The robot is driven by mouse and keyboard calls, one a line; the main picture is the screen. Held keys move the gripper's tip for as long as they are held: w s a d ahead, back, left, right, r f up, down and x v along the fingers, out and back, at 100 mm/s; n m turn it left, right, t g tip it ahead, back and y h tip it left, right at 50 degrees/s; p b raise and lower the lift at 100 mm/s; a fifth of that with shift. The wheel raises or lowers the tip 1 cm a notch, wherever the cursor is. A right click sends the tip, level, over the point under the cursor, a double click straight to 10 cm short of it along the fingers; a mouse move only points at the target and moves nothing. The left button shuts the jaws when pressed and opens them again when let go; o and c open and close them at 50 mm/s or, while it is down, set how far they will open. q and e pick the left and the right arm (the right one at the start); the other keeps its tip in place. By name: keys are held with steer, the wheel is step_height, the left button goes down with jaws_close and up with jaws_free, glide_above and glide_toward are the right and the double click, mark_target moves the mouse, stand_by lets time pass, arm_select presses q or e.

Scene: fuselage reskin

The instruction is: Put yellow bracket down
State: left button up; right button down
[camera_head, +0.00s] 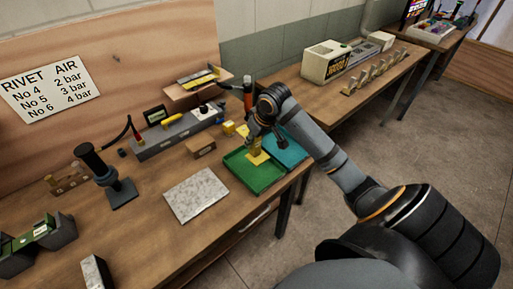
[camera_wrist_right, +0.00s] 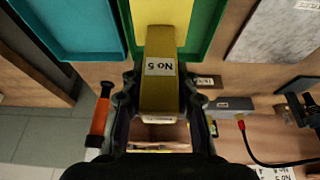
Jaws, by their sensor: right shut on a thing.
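The yellow bracket (camera_head: 258,157) is at the green tray (camera_head: 247,176) near the right end of the workbench. In the right wrist view the bracket (camera_wrist_right: 159,93) carries a "No 5" label, and its yellow lower part lies over the green tray (camera_wrist_right: 205,30). My right gripper (camera_head: 255,143) is shut on the bracket's upright part, one finger on each side. Whether the bracket touches the tray floor cannot be told. My left gripper is not in view.
A teal tray (camera_head: 288,151) adjoins the green one. A grey metal plate (camera_head: 197,194) lies left of it. A small brown block (camera_head: 201,146) and a long grey unit (camera_head: 180,133) stand behind. A black stand (camera_head: 118,190) is farther left. The front bench surface is partly clear.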

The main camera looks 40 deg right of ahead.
mark_target(256, 147)
steer(key=shift+w+d+f, duration=0.4)
steer(key=shift+d+f, duration=0.05)
steer(key=shift+f, duration=0.25)
steer(key=f, duration=0.2)
steer(key=f+p, duration=0.1)
steer(key=shift+d+f, duration=0.15)
steer(key=shift+d, duration=0.15)
steer(key=shift+f, duration=0.25)
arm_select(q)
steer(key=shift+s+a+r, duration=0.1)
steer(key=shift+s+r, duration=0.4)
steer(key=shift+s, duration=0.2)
arm_select(e)
steer(key=c, duration=1)
jaws_free()
steer(key=shift+f, duration=0.1)
